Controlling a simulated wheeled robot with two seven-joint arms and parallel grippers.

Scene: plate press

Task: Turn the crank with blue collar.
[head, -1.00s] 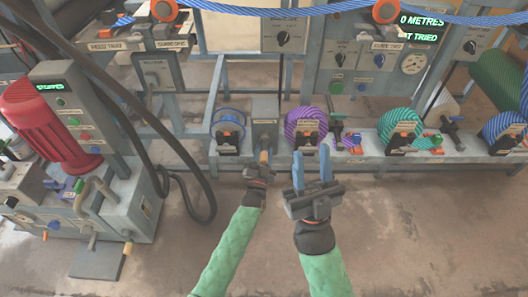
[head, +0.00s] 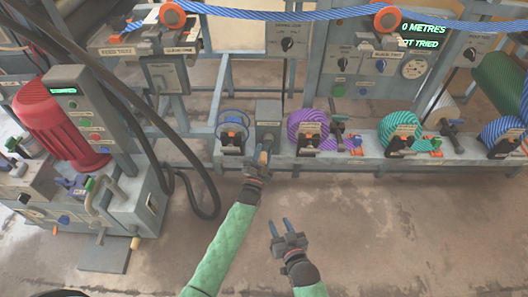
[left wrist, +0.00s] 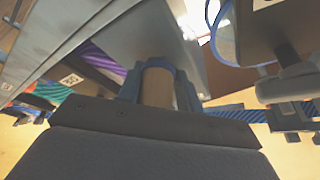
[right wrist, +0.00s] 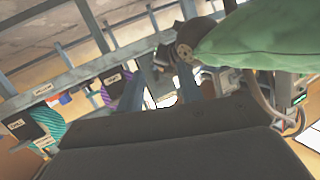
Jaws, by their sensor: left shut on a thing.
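The crank's tan handle (head: 264,156) stands at the front of a small grey box (head: 268,113) on the rack's lower rail. My left gripper (head: 258,162) is shut on this handle. In the left wrist view the handle (left wrist: 158,88) sits between the two blue fingers, with a blue collar (left wrist: 158,65) at its far end. The rest of the crank is hidden behind the gripper and handle. My right gripper (head: 279,226) is open and empty over the bare floor, apart from the rack, with its two blue fingers spread.
A blue spool (head: 233,130) stands left of the grey box and a purple spool (head: 308,130) right of it. A teal spool (head: 400,132) is farther right. A machine with a red motor (head: 55,125) and hanging black hoses stand left. Floor in front is clear.

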